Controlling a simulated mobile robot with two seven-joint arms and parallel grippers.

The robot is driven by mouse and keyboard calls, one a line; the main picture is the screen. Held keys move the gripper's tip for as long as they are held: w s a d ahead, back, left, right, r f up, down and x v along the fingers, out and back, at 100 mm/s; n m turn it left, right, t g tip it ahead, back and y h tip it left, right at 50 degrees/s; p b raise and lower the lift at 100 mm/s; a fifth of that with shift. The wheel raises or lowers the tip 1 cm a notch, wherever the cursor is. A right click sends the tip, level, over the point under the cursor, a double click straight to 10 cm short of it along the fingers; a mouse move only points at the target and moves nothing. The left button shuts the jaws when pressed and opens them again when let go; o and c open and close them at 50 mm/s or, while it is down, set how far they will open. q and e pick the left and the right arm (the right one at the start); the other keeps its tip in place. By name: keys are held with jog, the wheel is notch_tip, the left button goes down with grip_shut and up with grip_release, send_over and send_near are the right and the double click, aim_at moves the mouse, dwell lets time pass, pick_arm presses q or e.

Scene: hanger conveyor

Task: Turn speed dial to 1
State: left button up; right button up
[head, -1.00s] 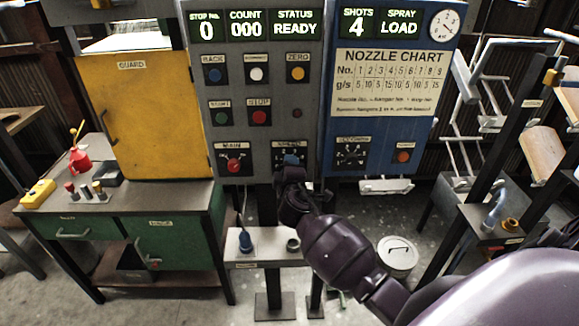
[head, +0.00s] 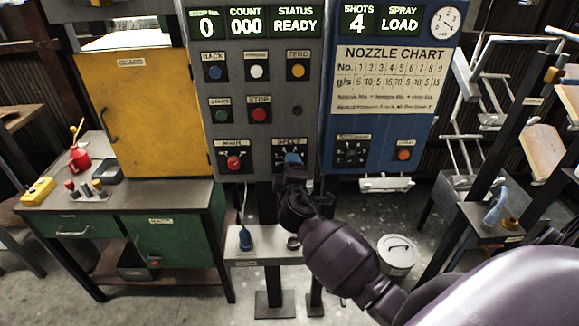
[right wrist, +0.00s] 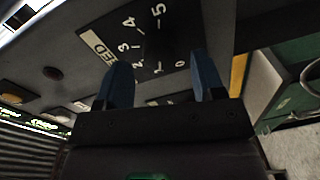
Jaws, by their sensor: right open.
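The speed dial's black plate (head: 280,160) is on the grey panel, right of the red main dial, and is mostly covered by my right gripper (head: 292,160). In the right wrist view the plate (right wrist: 128,36) shows white numbers 0 to 5 and part of its label. My right gripper (right wrist: 160,62) is open, its two blue fingers apart at the plate. The dial's knob is dark and hard to make out between the fingers. I cannot tell which number it points to or whether the fingers touch it. My left gripper is not in view.
The main dial (head: 233,162) is close on the left, with start and stop buttons (head: 259,115) above. The blue panel (head: 385,125) with another dial (head: 351,152) is on the right. A small shelf (head: 262,258) with a blue item stands below.

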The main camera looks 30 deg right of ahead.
jog(key=b+v, duration=0.1)
jog(key=v, duration=0.8)
jog(key=shift+w, duration=0.1)
jog(key=s+a+f+m+y, duration=0.3)
jog(key=a+f+m+y, duration=0.25)
jog(key=f+y, duration=0.2)
jog(key=s+f+m+g, duration=0.3)
jog(key=s+f, duration=0.9)
jog(key=s, duration=0.5)
jog(key=shift+s+d+f+g+y+b, duration=0.2)
jog(key=shift+f+g+y+b, duration=0.15)
jog(key=shift+f+g+y, duration=0.1)
jog(key=shift+m, duration=0.25)
jog(key=shift+c, duration=0.4)
